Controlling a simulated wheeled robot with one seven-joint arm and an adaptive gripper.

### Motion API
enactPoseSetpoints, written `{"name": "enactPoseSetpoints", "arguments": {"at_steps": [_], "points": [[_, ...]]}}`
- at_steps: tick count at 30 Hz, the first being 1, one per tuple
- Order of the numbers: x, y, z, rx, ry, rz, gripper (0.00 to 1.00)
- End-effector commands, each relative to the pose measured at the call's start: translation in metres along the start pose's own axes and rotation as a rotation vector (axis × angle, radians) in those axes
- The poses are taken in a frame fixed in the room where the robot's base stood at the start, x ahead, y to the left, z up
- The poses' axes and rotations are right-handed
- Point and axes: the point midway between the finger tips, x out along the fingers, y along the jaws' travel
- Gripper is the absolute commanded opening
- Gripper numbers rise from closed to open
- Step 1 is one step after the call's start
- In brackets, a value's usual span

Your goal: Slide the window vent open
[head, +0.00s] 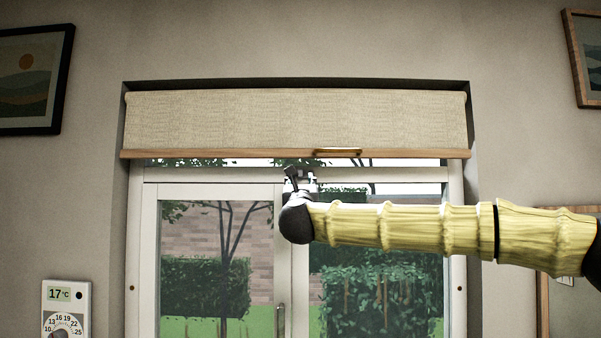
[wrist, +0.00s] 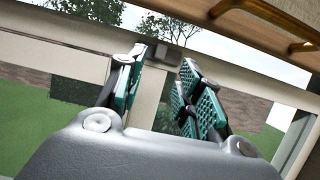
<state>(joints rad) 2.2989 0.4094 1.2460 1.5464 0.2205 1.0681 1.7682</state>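My gripper (head: 299,180) is raised in front of the upper window frame, just below the blind's wooden bar. In the wrist view its teal-padded fingers (wrist: 160,75) stand apart with an open gap. A small dark grey block (wrist: 160,54), which looks like the vent's slider, sits on the pale top rail (wrist: 65,55) beyond the fingertips, roughly in line with the gap. I cannot tell how far it is from the tips. In the head view my gripper hides this spot. The window's top rail (head: 220,175) runs across above the panes.
A woven blind (head: 290,118) hangs over the top of the window, its wooden bar (head: 220,154) and brass handle (head: 338,152) close above my gripper. A window handle (head: 281,320) is lower down. A thermostat (head: 66,310) hangs at left, framed pictures (head: 32,80) on the wall.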

Motion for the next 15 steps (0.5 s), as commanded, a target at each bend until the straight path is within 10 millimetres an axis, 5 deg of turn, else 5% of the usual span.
{"name": "enactPoseSetpoints", "arguments": {"at_steps": [15], "points": [[0.059,0.001,0.001,-0.002,0.002,0.0,0.36]]}}
